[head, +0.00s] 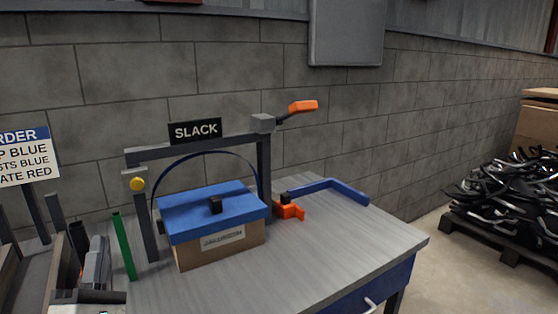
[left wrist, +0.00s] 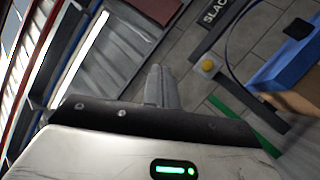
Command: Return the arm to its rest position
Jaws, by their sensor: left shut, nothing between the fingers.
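My left gripper (head: 97,262) is at the lower left of the head view, left of the box and clear of it. Its grey fingers are closed together with nothing between them. In the left wrist view the shut fingers (left wrist: 158,85) point up, away from the box. My right gripper is not in view. A tan box with a blue lid (head: 210,210) and a black knob stands under the grey SLACK frame (head: 190,150) on the table. A thin dark band arches over the lid.
An orange clamp (head: 290,208) and a blue bar (head: 330,186) lie right of the box. The right part of the grey table (head: 350,240) is clear. A block wall stands behind.

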